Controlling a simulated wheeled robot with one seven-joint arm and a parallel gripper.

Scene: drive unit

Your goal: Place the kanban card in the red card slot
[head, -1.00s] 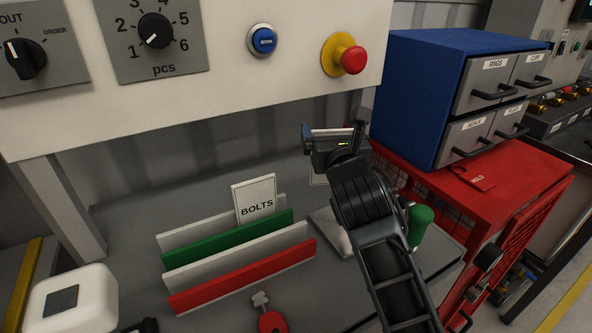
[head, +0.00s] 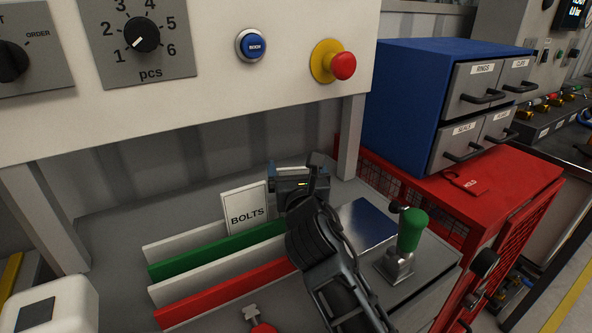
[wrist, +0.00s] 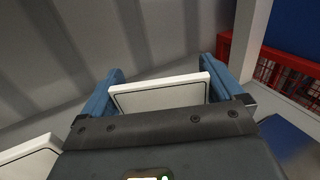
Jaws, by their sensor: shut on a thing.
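My gripper (head: 298,176) is shut on a white kanban card with a dark border line. In the wrist view the card (wrist: 160,94) sits between the two blue fingers; its printed side cannot be read. In the head view my gripper and arm hide most of it. The card rack has the red card slot's strip (head: 215,298) at the front, with a white strip, a green strip (head: 215,248) and another white strip behind. My gripper is above and behind the rack's right end, apart from the red strip.
A white BOLTS card (head: 246,207) stands upright in the rack behind the green strip, just left of my gripper. A green-handled lever (head: 411,232) and a blue plate (head: 362,222) are to the right. The control panel (head: 215,95) overhangs the bench.

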